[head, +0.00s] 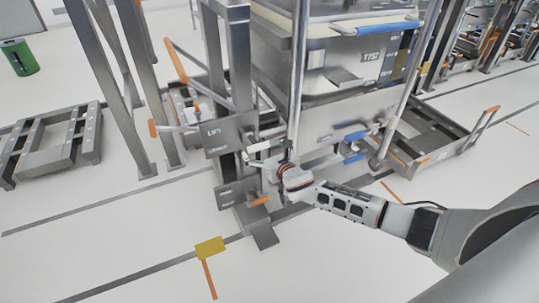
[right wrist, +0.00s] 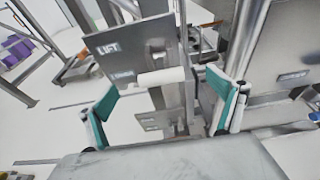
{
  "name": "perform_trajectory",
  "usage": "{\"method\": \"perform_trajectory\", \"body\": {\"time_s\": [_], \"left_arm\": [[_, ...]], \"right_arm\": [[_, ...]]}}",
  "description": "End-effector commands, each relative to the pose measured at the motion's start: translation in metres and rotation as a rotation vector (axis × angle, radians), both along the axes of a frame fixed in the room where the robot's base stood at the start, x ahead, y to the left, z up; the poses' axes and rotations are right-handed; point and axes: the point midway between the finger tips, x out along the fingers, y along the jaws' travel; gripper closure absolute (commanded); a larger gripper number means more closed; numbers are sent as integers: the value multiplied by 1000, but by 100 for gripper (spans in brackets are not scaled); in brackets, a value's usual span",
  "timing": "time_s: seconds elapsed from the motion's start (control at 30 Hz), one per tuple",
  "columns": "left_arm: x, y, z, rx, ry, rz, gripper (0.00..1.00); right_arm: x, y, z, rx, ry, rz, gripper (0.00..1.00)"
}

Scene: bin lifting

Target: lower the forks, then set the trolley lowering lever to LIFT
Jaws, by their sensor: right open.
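The trolley's grey lever plate (head: 225,137) is marked LIFT at the top, with a second, blurred label lower down. It also shows in the right wrist view (right wrist: 128,48). My right gripper (head: 264,157) is just right of this plate in the head view. In the right wrist view the gripper (right wrist: 163,84) is open, its teal fingers apart. A pale cylindrical handle (right wrist: 162,77) shows between the fingers, in front of the plate; I see no finger touching it. The lever's exact setting is unclear. The forks cannot be made out clearly. My left gripper is out of view.
A large metal bin (head: 340,75) stands behind the plate among upright posts. An orange-ended bar (head: 175,60) and a lower orange handle (head: 258,201) stick out nearby. A low metal frame (head: 50,140) lies left; a green bin (head: 20,58) stands beyond.

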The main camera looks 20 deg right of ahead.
Motion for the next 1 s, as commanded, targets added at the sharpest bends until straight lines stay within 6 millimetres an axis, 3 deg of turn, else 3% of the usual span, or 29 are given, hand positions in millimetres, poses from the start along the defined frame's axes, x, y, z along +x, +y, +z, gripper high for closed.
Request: {"method": "perform_trajectory", "body": {"time_s": [0.3,0.73,1.0], "left_arm": [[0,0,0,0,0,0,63],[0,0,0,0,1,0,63],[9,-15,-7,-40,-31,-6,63]], "right_arm": [[-37,-1,11,1,-1,1,6],[-43,-2,14,0,-2,-1,6],[-43,-1,0,1,-40,3,77]]}}
